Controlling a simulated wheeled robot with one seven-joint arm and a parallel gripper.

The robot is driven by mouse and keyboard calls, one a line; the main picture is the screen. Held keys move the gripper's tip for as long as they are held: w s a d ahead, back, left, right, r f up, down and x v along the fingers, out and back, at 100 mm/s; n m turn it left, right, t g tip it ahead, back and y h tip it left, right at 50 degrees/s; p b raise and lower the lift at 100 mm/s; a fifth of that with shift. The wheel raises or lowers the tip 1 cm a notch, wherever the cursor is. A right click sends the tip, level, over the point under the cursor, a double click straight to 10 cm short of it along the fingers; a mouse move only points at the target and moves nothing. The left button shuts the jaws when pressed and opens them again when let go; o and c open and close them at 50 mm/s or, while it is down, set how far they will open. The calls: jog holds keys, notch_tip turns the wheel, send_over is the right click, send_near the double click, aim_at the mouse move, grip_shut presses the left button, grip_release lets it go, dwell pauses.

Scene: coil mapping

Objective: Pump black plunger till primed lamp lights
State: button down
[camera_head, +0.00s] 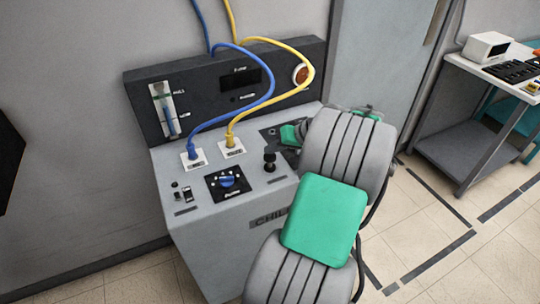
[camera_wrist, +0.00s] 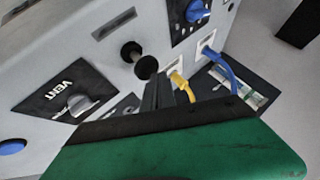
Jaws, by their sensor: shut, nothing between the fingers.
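The black plunger (camera_head: 270,156) stands upright on the console's sloping grey top, right of the blue dial. In the wrist view its round black knob (camera_wrist: 146,67) is close in front of my gripper (camera_wrist: 158,92). The dark fingers are together and empty, at or just beside the knob; I cannot tell whether they touch it. In the head view my arm hides the fingertips. The back panel has a small dark round spot (camera_head: 236,99) beside a tiny label. It looks unlit, and I cannot read whether it is the primed lamp.
A blue hose (camera_head: 272,85) and a yellow hose (camera_head: 312,75) arch up from sockets behind the plunger. A blue dial (camera_head: 227,181) is left of it. A VENT knob (camera_wrist: 80,103) is on its other side. A side table (camera_head: 470,75) stands at right.

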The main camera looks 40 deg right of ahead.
aim_at(273, 156)
jog(key=shift+f+b, duration=0.85)
jog(key=shift+f, duration=0.6)
dwell(0.9)
dwell(0.3)
jog(key=shift+r+p, duration=1.65)
jog(key=shift+r, duration=0.3)
notch_tip(273, 156, up, 5)
jog(key=p, duration=0.4)
jog(key=shift+r, duration=0.1)
